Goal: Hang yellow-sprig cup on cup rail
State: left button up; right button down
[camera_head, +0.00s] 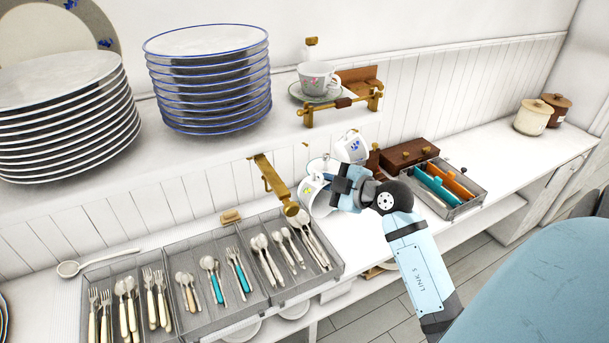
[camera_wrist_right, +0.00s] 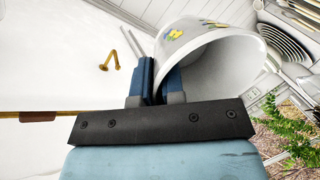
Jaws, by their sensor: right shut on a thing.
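The yellow-sprig cup (camera_head: 313,197) is white and sits tilted at the tip of my right gripper (camera_head: 338,186). In the right wrist view the gripper's blue fingers (camera_wrist_right: 160,82) are shut on the wall of this cup (camera_wrist_right: 215,68), with its yellow sprig near the upper edge and its open mouth facing right. A brass rail with a hook end (camera_head: 273,184) comes out from under the shelf, just left of the cup; the two look close, but I cannot tell if they touch. A brass hook (camera_wrist_right: 122,55) also shows in the right wrist view. My left gripper is out of view.
A blue-flowered cup (camera_head: 352,147) is right behind my gripper. Above, the shelf (camera_head: 215,165) holds plate stacks (camera_head: 208,85) and a cup (camera_head: 317,77) behind a brass rail. Cutlery trays (camera_head: 213,287) lie below left; a wooden box (camera_head: 409,153) stands right.

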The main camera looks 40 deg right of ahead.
aim_at(323, 187)
jog(key=shift+s+d, duration=0.1)
jog(key=shift+s, duration=0.05)
jog(key=shift+w+a+r+b, duration=0.1)
jog(key=shift+w+a, duration=0.05)
jog(key=shift+a, duration=0.4)
jog(key=shift+w+a+r+b, duration=0.1)
jog(key=shift+w+a+b, duration=0.1)
jog(key=shift+a, duration=0.4)
jog(key=shift+w+a+r+b, duration=0.1)
jog(key=shift+w+a, duration=0.05)
jog(key=shift+a, duration=0.4)
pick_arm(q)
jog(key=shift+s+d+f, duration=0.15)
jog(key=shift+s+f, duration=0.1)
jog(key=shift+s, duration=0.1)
pick_arm(e)
jog(key=w+a, duration=0.2)
jog(key=a, duration=0.5)
jog(key=shift+w+f, duration=0.25)
jog(key=shift+f, duration=0.15)
jog(key=shift+a, duration=0.1)
